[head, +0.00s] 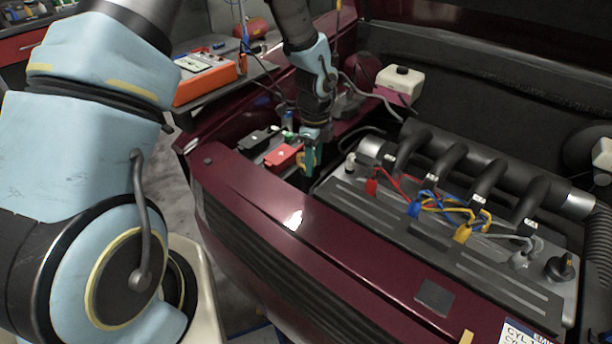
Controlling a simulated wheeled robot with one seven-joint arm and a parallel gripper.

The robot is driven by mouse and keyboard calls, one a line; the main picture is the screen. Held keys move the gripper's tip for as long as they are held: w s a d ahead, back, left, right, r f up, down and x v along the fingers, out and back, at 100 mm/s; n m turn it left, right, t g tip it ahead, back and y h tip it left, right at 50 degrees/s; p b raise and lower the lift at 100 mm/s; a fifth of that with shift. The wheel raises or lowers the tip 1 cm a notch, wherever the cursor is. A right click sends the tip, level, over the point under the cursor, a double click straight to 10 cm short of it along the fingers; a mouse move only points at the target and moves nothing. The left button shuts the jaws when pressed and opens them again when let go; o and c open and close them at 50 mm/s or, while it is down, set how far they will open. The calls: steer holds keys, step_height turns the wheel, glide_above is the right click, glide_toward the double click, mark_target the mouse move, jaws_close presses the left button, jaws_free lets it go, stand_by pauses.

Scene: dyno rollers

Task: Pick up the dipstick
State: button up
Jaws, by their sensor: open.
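My gripper (309,165) points down into the engine bay. It is beside the battery with the red cover (284,156) and left of the engine's near end. Its jaws are open. No dipstick can be made out for certain; the fingers and wrist hide part of the bay there.
The engine cover (440,245) with red, blue and yellow leads fills the right side. The dark red front panel (290,215) runs along the near side. An orange case (205,80) lies on the bench at left.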

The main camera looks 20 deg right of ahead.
jaws_close()
stand_by(0.3)
stand_by(1.1)
